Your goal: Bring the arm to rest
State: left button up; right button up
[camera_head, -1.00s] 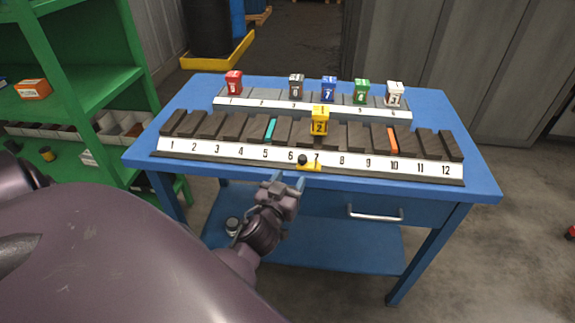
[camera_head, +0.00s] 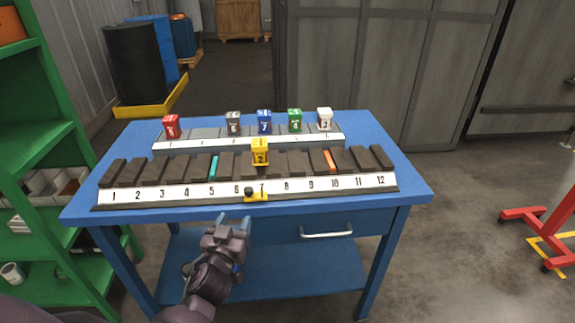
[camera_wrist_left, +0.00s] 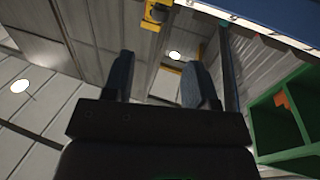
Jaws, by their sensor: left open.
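My left gripper (camera_head: 233,224) is in front of the blue table's front edge in the head view, below the yellow slider. Its two fingers are apart and nothing is between them. In the left wrist view the open fingers (camera_wrist_left: 162,82) point up toward the ceiling, with the table's underside edge at top right. My left forearm enters from the bottom of the head view. My right gripper is not in view.
The blue table (camera_head: 410,195) carries a long numbered rack (camera_head: 160,196) with dark slots and a yellow block (camera_head: 260,152) above 7. A rear rack (camera_head: 200,146) holds several coloured blocks. A green shelf (camera_head: 50,130) stands left. A red stand (camera_head: 535,222) is at right.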

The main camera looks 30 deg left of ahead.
pick_arm(q)
jog(key=s+d+f+m+g+h, duration=0.2)
jog(key=s+d+f+g, duration=0.1)
jog(key=s+f, duration=0.4)
jog(key=s+d+f+m+g+h, duration=0.2)
jog(key=s+d+f+h, duration=0.1)
jog(key=s+f, duration=0.5)
jog(key=shift+s+d+f+g, duration=0.2)
jog(key=shift+s+d+g, duration=0.3)
jog(key=shift+d, duration=0.3)
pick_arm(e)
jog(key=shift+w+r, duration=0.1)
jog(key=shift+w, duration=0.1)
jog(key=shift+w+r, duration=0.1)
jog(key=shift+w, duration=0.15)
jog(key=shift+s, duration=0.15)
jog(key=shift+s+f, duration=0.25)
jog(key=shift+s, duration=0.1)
